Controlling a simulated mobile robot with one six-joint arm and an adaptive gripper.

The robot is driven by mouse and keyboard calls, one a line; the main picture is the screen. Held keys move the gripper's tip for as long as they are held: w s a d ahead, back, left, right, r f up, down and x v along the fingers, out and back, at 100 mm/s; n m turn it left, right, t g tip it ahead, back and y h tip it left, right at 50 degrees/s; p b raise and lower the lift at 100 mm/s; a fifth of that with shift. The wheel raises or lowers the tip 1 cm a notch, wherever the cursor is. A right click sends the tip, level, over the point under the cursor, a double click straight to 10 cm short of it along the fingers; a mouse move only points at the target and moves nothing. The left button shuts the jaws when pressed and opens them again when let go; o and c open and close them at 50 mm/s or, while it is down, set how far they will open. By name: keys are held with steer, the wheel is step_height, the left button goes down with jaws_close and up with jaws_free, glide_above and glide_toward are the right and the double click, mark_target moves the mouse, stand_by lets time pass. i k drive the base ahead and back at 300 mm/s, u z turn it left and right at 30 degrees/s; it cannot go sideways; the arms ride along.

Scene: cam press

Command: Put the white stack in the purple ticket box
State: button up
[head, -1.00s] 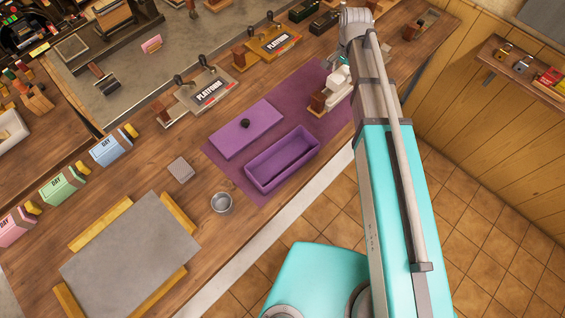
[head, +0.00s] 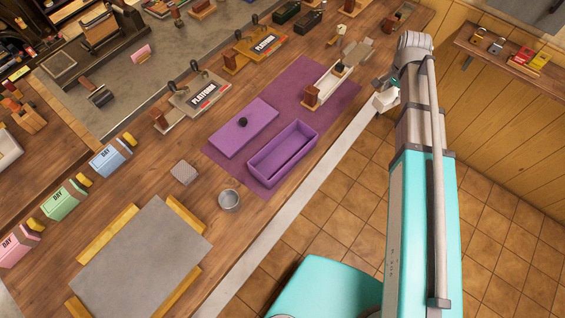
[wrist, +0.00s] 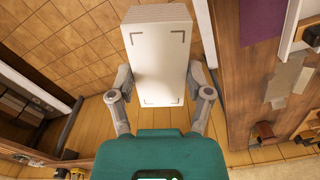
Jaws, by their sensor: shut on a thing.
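The purple ticket box (head: 258,164) stands open on a purple mat on the counter, and its inside looks empty. Its purple lid (head: 236,135) with a black knob lies flat beside it. My gripper (head: 391,84) is shut on the white stack (head: 383,103), beyond the counter's front edge, up and right of the box. In the wrist view the stack (wrist: 158,60) is a long white block with dark corner marks, between the two fingers of my gripper (wrist: 160,92). The box is not in the wrist view.
A white holder with a brown wooden end block (head: 312,95) stands on the mat's far end. A metal cup (head: 229,200) and a small grey block (head: 184,172) are near the box. Tiled floor (head: 345,190) lies clear beyond the counter edge.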

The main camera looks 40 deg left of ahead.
mark_target(284, 157)
steer(key=z, duration=0.25)
steer(key=k, duration=1.1)
steer(key=u, duration=0.4)
